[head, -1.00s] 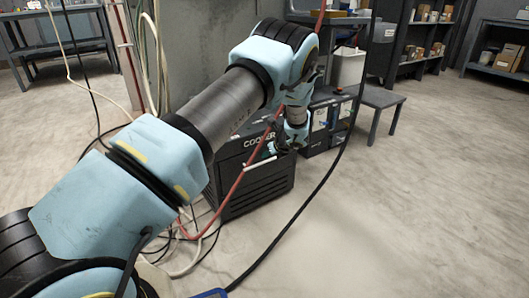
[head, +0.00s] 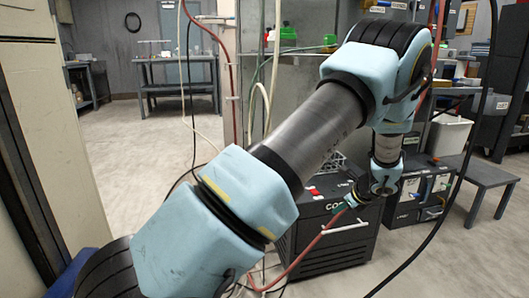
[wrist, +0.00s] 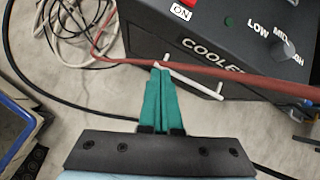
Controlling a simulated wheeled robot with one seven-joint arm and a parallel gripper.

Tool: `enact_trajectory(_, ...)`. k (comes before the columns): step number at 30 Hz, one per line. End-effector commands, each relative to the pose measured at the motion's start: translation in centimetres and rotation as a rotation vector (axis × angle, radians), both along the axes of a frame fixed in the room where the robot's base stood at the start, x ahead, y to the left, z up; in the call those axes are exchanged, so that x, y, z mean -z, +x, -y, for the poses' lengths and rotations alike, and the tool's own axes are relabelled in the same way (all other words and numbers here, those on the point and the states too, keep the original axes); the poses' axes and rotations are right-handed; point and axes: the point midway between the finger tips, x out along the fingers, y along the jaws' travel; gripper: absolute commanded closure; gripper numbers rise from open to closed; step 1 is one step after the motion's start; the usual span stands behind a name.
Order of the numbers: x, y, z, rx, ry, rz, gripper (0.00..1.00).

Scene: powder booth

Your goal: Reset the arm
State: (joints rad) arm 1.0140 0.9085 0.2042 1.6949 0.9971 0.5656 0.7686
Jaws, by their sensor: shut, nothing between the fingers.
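My arm reaches from the lower left of the head view up to the right, then bends down at the elbow. My gripper (head: 340,214) hangs at the arm's end, in front of the black cooler (head: 318,262). In the wrist view, the green fingers of my gripper (wrist: 160,72) are together with nothing between them. Their tips overlap the red hose (wrist: 240,80) and the white handle (wrist: 190,80) in the picture; I cannot tell whether they touch.
A red hose, a black cable (head: 478,130) and pale cables (wrist: 72,30) hang or lie around the cooler. A grey bench (head: 478,172) and dark boxes (head: 436,190) stand at right. A tall beige panel (head: 32,110) is at left. Floor at the back left is clear.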

Motion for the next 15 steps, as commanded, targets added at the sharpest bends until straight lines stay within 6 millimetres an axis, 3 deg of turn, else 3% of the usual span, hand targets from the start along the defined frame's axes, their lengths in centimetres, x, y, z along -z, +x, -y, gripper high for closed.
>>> enact_trajectory(1,-1.6,0.5,-3.7,-0.147,-0.074,-0.020,1.00)
enact_trajectory(6,-5.7,-1.6,-15.0,-0.698,-0.343,-0.073,1.00)
enact_trajectory(12,-9.9,-7.2,-25.1,-1.326,-0.629,-0.072,1.00)
enact_trajectory(15,-11.3,-10.3,-28.4,-1.587,-0.741,-0.054,1.00)
